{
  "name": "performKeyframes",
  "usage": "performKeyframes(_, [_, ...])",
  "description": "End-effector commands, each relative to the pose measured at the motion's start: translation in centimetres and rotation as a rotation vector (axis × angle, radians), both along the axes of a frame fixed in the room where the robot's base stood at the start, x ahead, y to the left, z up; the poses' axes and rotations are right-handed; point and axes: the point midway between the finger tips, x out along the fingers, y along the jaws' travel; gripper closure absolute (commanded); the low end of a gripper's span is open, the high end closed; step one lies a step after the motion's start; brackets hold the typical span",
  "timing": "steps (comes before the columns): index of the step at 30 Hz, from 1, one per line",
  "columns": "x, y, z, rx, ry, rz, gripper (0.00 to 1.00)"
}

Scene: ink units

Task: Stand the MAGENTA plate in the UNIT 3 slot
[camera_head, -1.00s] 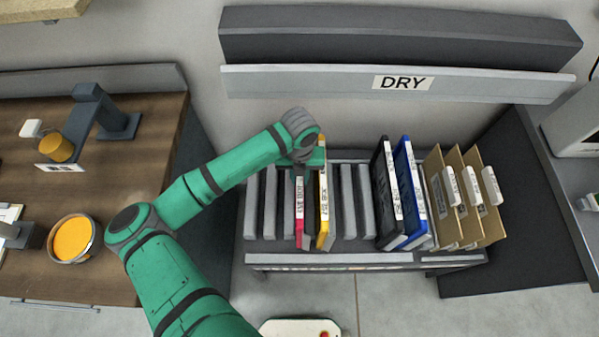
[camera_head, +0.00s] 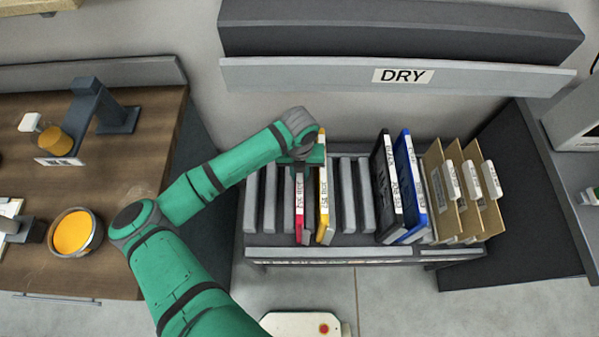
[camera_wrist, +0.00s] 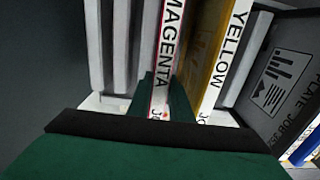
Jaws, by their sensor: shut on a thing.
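The magenta plate (camera_head: 300,209) stands upright in the rack (camera_head: 330,254) under the DRY sign, with its white label strip facing me. My gripper (camera_head: 301,172) is at its upper part. In the wrist view my gripper (camera_wrist: 165,92) has its green fingers on both sides of the magenta plate (camera_wrist: 174,42), shut on it, with the word MAGENTA readable. The yellow plate (camera_head: 323,205) stands just to its right, close beside it; it also shows in the wrist view (camera_wrist: 223,50). Unit numbers on the slots are not readable, and the plate's lower end is hidden in the wrist view.
Grey dividers (camera_head: 260,200) with empty gaps stand left of the magenta plate, and more (camera_head: 357,195) right of the yellow one. A black plate (camera_head: 388,190), a blue plate (camera_head: 409,190) and brown folders (camera_head: 465,195) fill the right side. The DRY beam (camera_head: 480,85) hangs behind, above.

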Motion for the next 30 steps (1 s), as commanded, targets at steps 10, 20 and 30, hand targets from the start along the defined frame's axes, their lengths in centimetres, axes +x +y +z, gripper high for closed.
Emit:
performKeyframes(10, [0.0,0.0,-0.4,0.000,0.000,0.000,1.00])
performKeyframes(20, [0.0,0.0,-0.5,0.000,0.000,0.000,0.60])
performKeyframes(30, [0.1,0.0,0.6,0.000,-0.001,0.001,0.60])
